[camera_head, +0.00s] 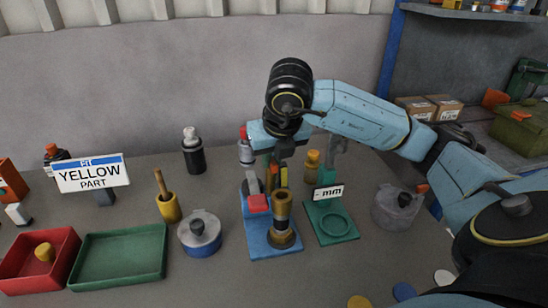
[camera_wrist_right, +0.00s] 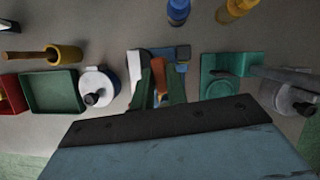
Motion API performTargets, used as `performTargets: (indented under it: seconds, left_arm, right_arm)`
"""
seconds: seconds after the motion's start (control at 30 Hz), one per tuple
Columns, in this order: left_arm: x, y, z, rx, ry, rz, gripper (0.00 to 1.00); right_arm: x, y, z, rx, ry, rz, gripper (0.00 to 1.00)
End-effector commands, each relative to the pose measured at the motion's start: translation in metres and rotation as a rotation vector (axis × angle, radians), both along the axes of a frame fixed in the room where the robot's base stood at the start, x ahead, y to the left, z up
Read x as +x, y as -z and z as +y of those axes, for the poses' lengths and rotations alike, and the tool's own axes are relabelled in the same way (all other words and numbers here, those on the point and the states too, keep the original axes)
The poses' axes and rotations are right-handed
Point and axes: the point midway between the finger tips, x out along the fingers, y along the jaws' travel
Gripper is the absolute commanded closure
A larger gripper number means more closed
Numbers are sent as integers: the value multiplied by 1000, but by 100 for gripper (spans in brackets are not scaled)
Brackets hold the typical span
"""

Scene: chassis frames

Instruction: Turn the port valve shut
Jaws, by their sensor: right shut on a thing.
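A blue fixture (camera_head: 256,240) stands in the middle of the bench. It carries a brass-brown cylinder (camera_head: 282,210), a red block (camera_head: 257,203) and a grey upright part. My right gripper (camera_head: 277,176) reaches down from above over the back of this fixture. In the right wrist view an orange handle (camera_wrist_right: 157,72) sits between its two green fingers, and the gripper is shut on it. I cannot clearly tell which part of the fixture is the port valve or how far it is turned. The lower grip is partly hidden in the head view. My left gripper is not in view.
A green gauge stand (camera_head: 345,236) marked "mm" is close on the right, with a grey pot (camera_head: 395,210) beyond. A blue-and-grey pot (camera_head: 200,235), yellow cup (camera_head: 169,208), green tray (camera_head: 118,258) and red tray (camera_head: 22,282) stand left. A sign (camera_head: 92,175) reads "FIT YELLOW PART".

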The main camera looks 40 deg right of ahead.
Motion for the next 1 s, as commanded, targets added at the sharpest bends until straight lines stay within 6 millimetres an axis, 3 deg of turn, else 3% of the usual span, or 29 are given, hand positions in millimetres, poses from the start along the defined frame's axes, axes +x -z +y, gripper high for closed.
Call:
performTargets:
  seconds: [0.33, 0.87, 0.9, 1.0]
  left_arm:
    - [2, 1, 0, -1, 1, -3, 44]
    - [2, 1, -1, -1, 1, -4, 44]
    - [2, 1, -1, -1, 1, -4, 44]
    - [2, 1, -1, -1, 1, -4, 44]
  right_arm:
    - [1, -1, 2, 2, 144, -1, 100]
    - [1, 0, 2, 1, 173, -1, 100]
    - [1, 0, 2, 1, 173, -1, 84]
    - [1, 0, 2, 1, 172, 0, 71]
